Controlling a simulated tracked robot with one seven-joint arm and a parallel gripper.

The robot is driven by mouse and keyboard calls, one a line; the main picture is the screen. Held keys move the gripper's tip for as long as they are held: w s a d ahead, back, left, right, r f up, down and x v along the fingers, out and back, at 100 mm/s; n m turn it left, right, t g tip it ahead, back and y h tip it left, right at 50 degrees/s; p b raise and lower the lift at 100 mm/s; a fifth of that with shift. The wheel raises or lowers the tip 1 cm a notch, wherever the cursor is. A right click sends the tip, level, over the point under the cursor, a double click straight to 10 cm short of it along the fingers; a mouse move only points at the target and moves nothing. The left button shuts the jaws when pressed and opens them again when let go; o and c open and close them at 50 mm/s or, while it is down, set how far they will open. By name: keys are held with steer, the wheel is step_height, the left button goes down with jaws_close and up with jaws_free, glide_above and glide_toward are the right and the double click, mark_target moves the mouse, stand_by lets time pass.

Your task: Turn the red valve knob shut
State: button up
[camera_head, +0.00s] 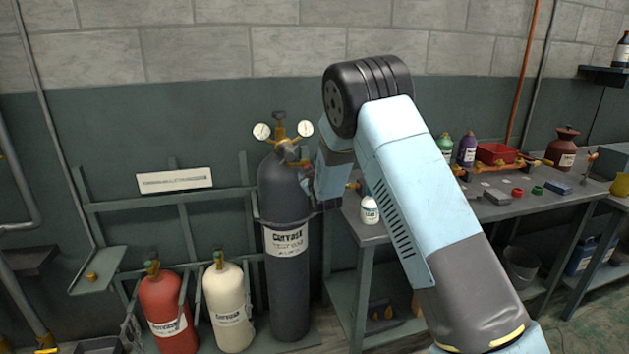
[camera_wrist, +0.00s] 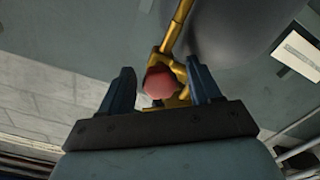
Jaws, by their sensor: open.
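The red valve knob (camera_wrist: 160,84) shows in the wrist view, set in a brass fitting (camera_wrist: 178,66). My gripper (camera_wrist: 161,80) is open, with one dark blue finger on each side of the knob. I see gaps between the fingers and the knob, so it is not gripped. In the head view my gripper (camera_head: 308,186) is beside the neck of the tall dark grey cylinder (camera_head: 284,200). Brass fittings with two white gauges (camera_head: 262,131) top this cylinder.
A red cylinder (camera_head: 167,306) and a cream cylinder (camera_head: 228,308) stand left of the grey one by a green rack (camera_head: 190,238).

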steer(key=v, duration=1.2)
steer(key=shift+s, duration=0.4)
steer(key=shift+d, duration=0.15)
